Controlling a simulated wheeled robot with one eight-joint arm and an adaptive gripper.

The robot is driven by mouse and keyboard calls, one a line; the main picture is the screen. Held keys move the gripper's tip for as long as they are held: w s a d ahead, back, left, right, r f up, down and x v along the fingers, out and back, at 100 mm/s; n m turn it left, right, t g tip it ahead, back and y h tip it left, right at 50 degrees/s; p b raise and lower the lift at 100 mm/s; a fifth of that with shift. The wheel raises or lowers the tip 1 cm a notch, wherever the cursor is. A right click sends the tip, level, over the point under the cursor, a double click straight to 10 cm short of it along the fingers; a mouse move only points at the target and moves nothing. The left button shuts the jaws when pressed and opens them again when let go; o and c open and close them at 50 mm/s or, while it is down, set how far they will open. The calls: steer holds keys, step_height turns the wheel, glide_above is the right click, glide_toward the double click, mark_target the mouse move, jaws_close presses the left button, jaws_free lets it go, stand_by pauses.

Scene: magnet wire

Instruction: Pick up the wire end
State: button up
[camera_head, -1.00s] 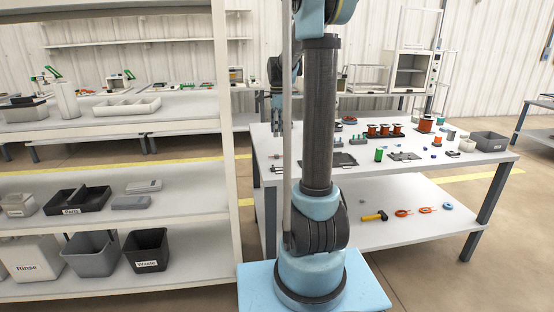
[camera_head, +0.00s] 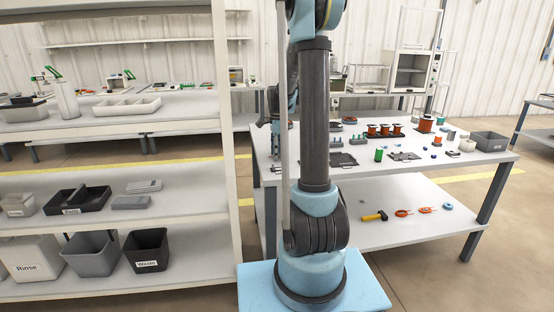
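Several orange-red wire spools stand on the right-hand table; one is the large spool (camera_head: 425,123), and a row of smaller spools (camera_head: 384,130) sits on a dark base. I cannot make out a loose wire end at this size. My gripper (camera_head: 275,146) hangs at the table's left edge, beside my arm's column. It is small and dark, partly behind my own arm, and I cannot tell whether its fingers are open or shut or whether it touches anything.
The table (camera_head: 450,165) also holds a green cylinder (camera_head: 379,155), a dark flat tray (camera_head: 342,160) and a grey bin (camera_head: 488,141). Its lower shelf carries a yellow-handled tool (camera_head: 375,216) and orange coils (camera_head: 404,212). A shelf rack (camera_head: 229,130) stands close on the left.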

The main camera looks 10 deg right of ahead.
steer(key=shift+f, duration=0.15)
steer(key=c, duration=0.8)
steer(key=shift+c, duration=0.2)
